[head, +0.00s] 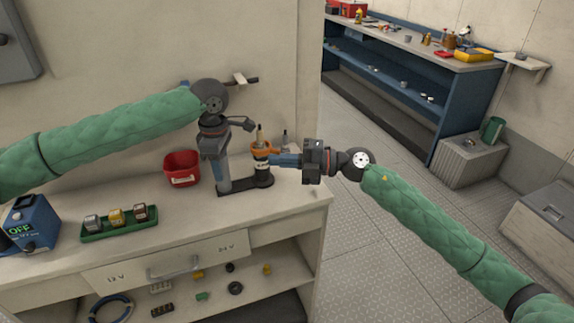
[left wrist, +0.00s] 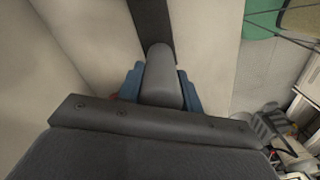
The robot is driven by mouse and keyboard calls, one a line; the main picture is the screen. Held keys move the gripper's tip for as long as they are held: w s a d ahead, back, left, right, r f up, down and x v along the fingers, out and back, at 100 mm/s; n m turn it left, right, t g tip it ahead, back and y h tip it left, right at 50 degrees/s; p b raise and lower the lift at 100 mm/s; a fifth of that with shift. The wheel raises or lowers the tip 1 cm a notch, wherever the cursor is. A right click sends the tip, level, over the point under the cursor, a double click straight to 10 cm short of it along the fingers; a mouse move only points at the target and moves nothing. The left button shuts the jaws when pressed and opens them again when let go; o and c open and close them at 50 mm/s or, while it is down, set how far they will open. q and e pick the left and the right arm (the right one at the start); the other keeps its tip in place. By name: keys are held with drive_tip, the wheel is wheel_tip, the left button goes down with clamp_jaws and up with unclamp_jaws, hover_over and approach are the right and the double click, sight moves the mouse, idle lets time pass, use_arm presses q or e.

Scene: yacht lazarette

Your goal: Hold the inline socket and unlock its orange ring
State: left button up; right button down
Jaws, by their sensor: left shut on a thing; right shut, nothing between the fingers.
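The inline socket (head: 262,167) stands upright on a black base (head: 240,188) near the right end of the counter. Its orange ring (head: 265,149) is around its upper part, and a thin upright piece rises above it. A grey upright handle (head: 223,182) rises from the left end of the base. My left gripper (head: 218,158) points down and is shut on this handle; the left wrist view shows the handle's rounded grey end (left wrist: 161,77) between the blue fingers. My right gripper (head: 273,161) is shut and empty, its fingertips beside the socket just below the ring; contact is unclear.
A red bin (head: 182,168) stands left of the base. A green tray (head: 119,229) holds three small blocks, and a blue box reading OFF (head: 31,222) is further left. A wall hook (head: 240,79) is behind my left wrist. The counter's front middle is clear.

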drive_tip(key=shift+w+d, duration=0.45)
drive_tip(key=shift+w, duration=0.4)
drive_tip(key=shift+w, duration=0.1)
